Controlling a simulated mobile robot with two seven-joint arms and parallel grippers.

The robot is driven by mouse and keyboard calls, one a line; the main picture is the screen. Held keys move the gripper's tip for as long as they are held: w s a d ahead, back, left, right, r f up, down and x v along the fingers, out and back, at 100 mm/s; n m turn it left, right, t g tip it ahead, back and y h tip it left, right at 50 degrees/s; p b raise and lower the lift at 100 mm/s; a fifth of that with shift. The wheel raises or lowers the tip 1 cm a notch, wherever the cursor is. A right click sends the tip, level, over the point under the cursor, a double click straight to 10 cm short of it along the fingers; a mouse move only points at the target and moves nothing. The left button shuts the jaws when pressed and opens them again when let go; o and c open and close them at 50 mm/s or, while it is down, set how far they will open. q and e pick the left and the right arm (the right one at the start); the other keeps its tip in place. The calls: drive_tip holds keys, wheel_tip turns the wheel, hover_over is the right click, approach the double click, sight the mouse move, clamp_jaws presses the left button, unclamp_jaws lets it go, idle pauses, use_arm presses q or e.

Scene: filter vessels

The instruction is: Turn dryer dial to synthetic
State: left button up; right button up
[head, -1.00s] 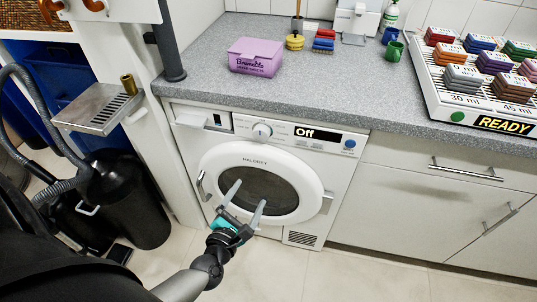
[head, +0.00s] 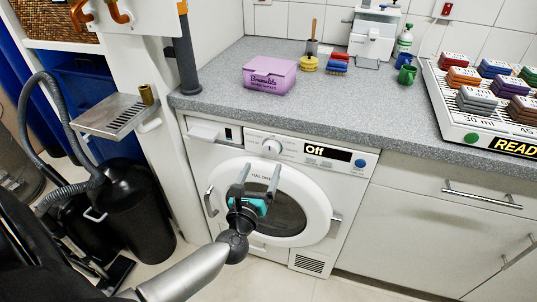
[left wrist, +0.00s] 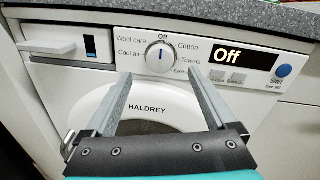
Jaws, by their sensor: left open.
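The white dryer (head: 330,205) stands under the grey counter, its round door shut. Its dial (head: 272,146) is a white knob on the top panel; in the left wrist view the dial (left wrist: 160,57) has labels around it: Wool care, Cool air, Off, Cotton, Towels and a partly hidden one starting "Synth". The display (left wrist: 242,57) reads "Off". My left gripper (head: 259,174) is open and empty, in front of the upper door, below the dial. In the left wrist view its fingers (left wrist: 158,76) reach up on either side below the dial, apart from it.
A blue start button (left wrist: 284,71) is right of the display. The counter edge overhangs above. A drip tray (head: 110,115) and black bin (head: 135,215) stand at the left.

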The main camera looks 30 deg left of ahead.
sight(269, 151)
use_arm(q)
drive_tip(key=x, duration=0.5)
drive_tip(key=shift+w+a+b, duration=0.1)
drive_tip(key=shift+w+b, duration=0.05)
drive_tip(key=shift+b, duration=0.25)
drive_tip(key=shift+x, duration=0.95)
use_arm(e)
drive_tip(key=shift+w+a+r, duration=0.25)
drive_tip(key=shift+w+a, duration=0.6)
drive_tip(key=shift+w, duration=0.25)
use_arm(q)
drive_tip(key=c, duration=1.4)
